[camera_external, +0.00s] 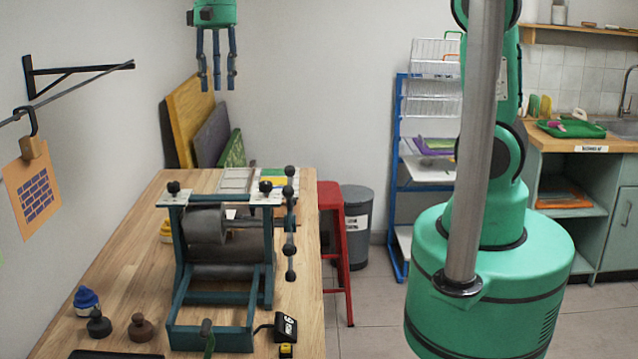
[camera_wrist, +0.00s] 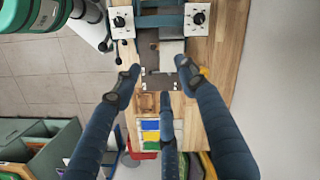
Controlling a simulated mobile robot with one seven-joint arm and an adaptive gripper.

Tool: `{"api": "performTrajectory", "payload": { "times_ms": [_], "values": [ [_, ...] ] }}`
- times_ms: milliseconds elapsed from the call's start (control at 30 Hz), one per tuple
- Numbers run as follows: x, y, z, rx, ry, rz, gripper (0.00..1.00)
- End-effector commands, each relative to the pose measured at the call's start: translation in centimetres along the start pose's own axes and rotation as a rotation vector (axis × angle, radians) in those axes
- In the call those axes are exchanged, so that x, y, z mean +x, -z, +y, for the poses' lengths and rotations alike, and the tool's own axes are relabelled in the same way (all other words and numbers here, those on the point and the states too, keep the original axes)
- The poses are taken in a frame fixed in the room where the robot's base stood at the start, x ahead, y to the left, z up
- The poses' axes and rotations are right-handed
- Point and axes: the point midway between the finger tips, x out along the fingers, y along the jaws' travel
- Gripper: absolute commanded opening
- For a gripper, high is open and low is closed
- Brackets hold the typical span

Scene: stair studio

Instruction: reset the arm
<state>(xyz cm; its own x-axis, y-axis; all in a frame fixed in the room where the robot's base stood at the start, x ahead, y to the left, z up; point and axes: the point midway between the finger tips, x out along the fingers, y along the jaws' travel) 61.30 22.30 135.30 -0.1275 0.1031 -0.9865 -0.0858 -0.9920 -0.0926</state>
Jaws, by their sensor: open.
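My gripper (camera_external: 215,85) hangs with its fingers pointing down, high above the back part of the wooden table (camera_external: 130,240). Its blue fingers are spread and nothing is between them. In the wrist view my gripper (camera_wrist: 155,85) shows three fingers apart, with the table (camera_wrist: 230,45) below. A teal press with grey rollers (camera_external: 225,250) stands on the table, nearer the camera than the gripper. Part of the press (camera_wrist: 160,20) shows at the top of the wrist view. The gripper touches nothing that I can see.
Small stampers (camera_external: 140,328) and a blue-capped bottle (camera_external: 87,302) stand at the table's front left. Boards (camera_external: 190,110) lean on the back wall. A red stool (camera_external: 340,230), a grey bin (camera_external: 356,225) and a blue rack (camera_external: 398,180) stand right of the table. Floor (camera_external: 370,300) is clear in front.

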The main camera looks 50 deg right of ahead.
Motion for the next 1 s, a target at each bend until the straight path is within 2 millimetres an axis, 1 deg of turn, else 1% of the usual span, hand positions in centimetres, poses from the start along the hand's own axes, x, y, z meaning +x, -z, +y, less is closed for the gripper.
{"api": "performTrajectory", "payload": {
  "times_ms": [33,200,500,767,1000],
  "values": [
    [-0.4,-0.8,1.1,-0.001,0.005,0.022,0.42],
    [-1.7,-3.2,4.3,-0.012,0.013,0.089,0.42],
    [-2.7,-8.0,9.8,-0.032,0.017,0.206,0.42],
    [-2.4,-12.5,14.2,-0.049,0.011,0.309,0.42],
    [-1.0,-16.7,17.8,-0.064,-0.004,0.403,0.42]
  ]
}}
